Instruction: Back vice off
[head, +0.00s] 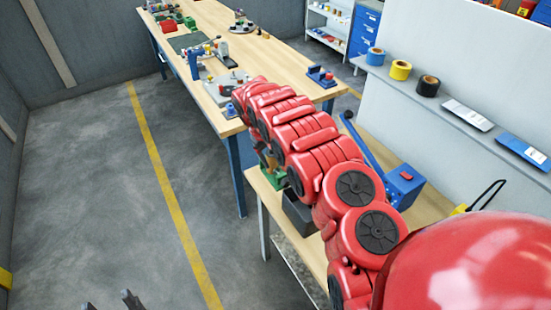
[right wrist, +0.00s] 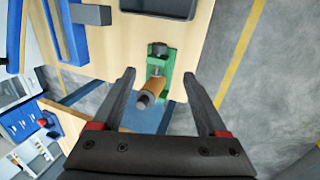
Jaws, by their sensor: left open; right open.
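A small green vice (right wrist: 169,68) with a dark knob-like part (right wrist: 158,49) is fixed at the edge of the wooden bench in the right wrist view. A brown cylinder (right wrist: 154,91) with a dark grey end points from it toward my right gripper (right wrist: 159,75). The right gripper's fingers are open on either side of the vice and cylinder, with visible gaps. In the head view my red right arm partly hides the green vice (head: 278,180) and hides the right gripper. My left gripper (head: 109,302) shows only its dark fingertips at the bottom edge, apart and empty.
A dark bin (head: 299,213) and a blue lever tool (head: 399,186) stand on the small bench (head: 268,199) near my right arm. A long table (head: 274,60) with several fixtures is beyond. The floor at left is clear.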

